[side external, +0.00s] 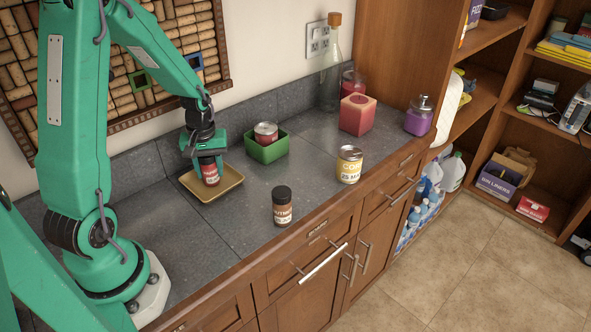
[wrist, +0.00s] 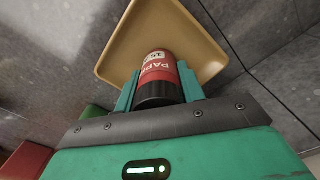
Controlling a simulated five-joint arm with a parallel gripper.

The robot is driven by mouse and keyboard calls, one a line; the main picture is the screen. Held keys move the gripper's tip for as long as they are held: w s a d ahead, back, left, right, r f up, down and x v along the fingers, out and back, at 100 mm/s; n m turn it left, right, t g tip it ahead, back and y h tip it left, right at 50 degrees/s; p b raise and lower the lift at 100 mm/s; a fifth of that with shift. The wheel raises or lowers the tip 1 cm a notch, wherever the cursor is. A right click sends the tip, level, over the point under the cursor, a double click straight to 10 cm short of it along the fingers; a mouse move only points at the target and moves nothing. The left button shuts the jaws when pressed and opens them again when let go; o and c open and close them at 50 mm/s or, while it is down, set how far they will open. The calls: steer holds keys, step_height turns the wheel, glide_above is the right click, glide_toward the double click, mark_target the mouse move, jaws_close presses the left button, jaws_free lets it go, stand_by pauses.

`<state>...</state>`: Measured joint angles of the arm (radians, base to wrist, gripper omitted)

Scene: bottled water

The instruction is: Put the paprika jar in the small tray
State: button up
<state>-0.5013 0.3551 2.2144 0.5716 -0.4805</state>
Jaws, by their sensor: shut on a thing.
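The paprika jar (side external: 210,175) is red with a dark cap and a pale label, and it is upright in the side external view. My gripper (side external: 206,158) is shut on it from above. In the wrist view the jar (wrist: 158,75) sits between the fingers of my gripper (wrist: 158,90), cap end toward the camera. The small tray (side external: 228,190) is tan and shallow and lies on the counter under the jar. The tray also shows in the wrist view (wrist: 122,45), behind the jar. I cannot tell whether the jar's base touches the tray floor.
A green bin (side external: 266,152) holding a can (side external: 265,131) stands just right of the tray. A nutmeg jar (side external: 282,206) and a corn can (side external: 349,164) stand toward the front edge. A red candle-like block (side external: 357,115) and a glass bottle (side external: 331,70) stand farther back.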

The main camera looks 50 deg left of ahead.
steer(key=shift+f, duration=0.15)
steer(key=o, duration=1)
steer(key=shift+r, duration=0.2)
steer(key=shift+r, duration=6)
steer(key=shift+d+r, duration=0.1)
steer(key=shift+s+d+r+m+t, duration=0.95)
steer(key=shift+s+d+r+m, duration=0.65)
steer(key=shift+d, duration=1.2)
steer(key=shift+s+d+r+m+t, duration=0.9)
steer(key=shift+s+d+r+m, duration=0.6)
steer(key=shift+d+m, duration=1)
steer(key=shift+s+d+r+m+t, duration=0.95)
steer(key=shift+s+d+r+m, duration=0.65)
steer(key=shift+d, duration=1.5)
